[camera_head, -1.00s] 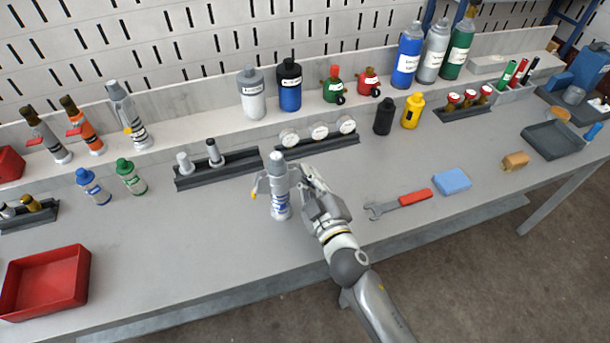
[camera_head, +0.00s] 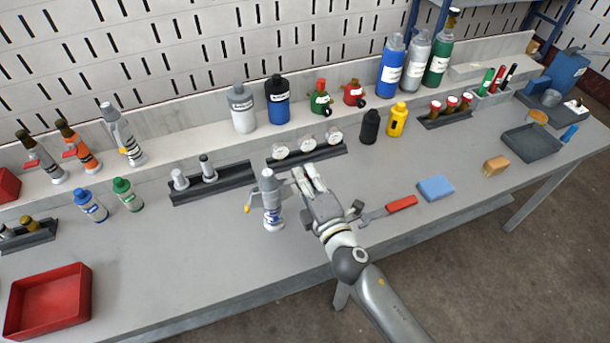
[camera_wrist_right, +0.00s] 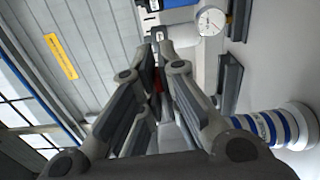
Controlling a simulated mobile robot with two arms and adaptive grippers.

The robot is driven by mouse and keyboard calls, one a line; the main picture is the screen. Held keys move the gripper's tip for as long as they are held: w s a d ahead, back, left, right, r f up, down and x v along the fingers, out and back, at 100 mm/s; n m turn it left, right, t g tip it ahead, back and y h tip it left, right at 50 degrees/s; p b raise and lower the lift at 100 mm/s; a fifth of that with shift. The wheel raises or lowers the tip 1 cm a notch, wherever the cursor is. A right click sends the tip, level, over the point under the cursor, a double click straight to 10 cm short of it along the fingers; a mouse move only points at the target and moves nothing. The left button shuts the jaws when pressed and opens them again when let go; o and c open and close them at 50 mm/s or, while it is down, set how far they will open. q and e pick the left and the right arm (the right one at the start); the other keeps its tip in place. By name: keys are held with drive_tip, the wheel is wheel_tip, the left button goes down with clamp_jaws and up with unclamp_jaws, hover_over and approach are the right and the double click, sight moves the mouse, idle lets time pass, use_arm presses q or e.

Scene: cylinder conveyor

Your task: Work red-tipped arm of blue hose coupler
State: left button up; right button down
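A grey hose coupler with blue bands (camera_head: 272,208) stands upright on the bench. A side arm with a yellow tip shows on its left; no red tip shows on it in the head view. The coupler's blue-and-white banded body also shows at the lower right of the right wrist view (camera_wrist_right: 272,127). My right gripper (camera_head: 306,178) is just right of the coupler, its two fingers slightly parted. In the wrist view a small red patch shows between the fingers (camera_wrist_right: 160,62); I cannot tell what it belongs to. My left gripper is not in view.
A black rack (camera_head: 306,155) with round gauges stands behind. A red tray (camera_head: 48,300) is front left, with clear bench between.

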drive_tip(key=shift+r+n+p, duration=0.45)
drive_tip(key=shift+r+n, duration=0.05)
drive_tip(key=shift+n, duration=0.7)
drive_tip(key=shift+a, duration=0.1)
drive_tip(key=c, duration=1.9)
unclamp_jaws()
drive_tip(key=shift+s, duration=0.1)
drive_tip(key=v, duration=1.2)
